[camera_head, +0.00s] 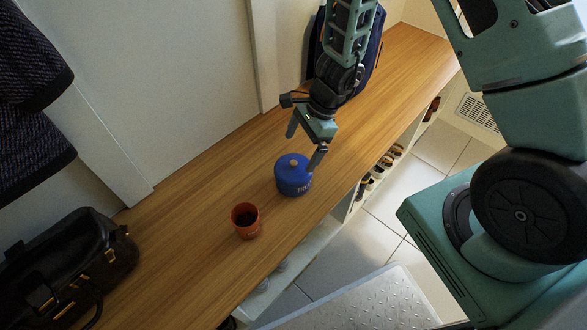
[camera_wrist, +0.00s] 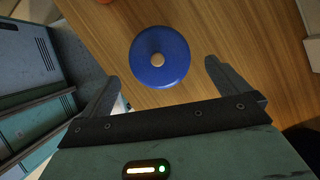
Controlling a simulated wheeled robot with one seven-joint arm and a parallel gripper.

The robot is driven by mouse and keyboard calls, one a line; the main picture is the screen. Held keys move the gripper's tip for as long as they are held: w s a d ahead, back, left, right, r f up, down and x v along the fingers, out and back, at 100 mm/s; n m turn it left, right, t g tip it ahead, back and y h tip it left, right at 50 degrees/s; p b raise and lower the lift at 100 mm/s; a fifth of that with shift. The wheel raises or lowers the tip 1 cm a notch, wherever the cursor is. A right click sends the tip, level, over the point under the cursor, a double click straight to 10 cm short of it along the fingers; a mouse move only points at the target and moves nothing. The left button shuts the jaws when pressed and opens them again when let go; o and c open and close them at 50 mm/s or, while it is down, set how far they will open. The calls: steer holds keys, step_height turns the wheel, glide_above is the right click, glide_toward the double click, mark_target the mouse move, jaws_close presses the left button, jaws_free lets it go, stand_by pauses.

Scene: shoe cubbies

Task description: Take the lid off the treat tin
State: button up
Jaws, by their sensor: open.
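The treat tin (camera_head: 294,182) is blue with pale lettering and stands upright on the wooden bench top. Its blue lid (camera_head: 288,165) with a light wooden knob (camera_head: 294,162) is on the tin. In the wrist view I look down on the round lid (camera_wrist: 146,73) and its knob (camera_wrist: 157,59). My gripper (camera_head: 305,152) is open and empty, just above and behind the tin in the head view. In the wrist view the fingers of my gripper (camera_wrist: 160,78) are wide apart, with the lid ahead of and between them, apparently untouched.
An orange-brown cup (camera_head: 245,221) stands left of the tin on the bench (camera_head: 190,230). A black bag (camera_head: 70,265) lies at the left end. A dark blue item (camera_head: 375,45) stands behind my arm. Shoes (camera_head: 378,170) sit in cubbies below. A metal step (camera_head: 375,305) is on the floor.

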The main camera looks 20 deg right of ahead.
mark_target(296, 162)
steer(key=b+x, duration=0.1)
steer(key=x, duration=0.4)
steer(key=shift+s+d+b, duration=0.15)
steer(key=shift+b, duration=0.2)
steer(key=c, duration=1.2)
steer(key=shift+o, duration=0.2)
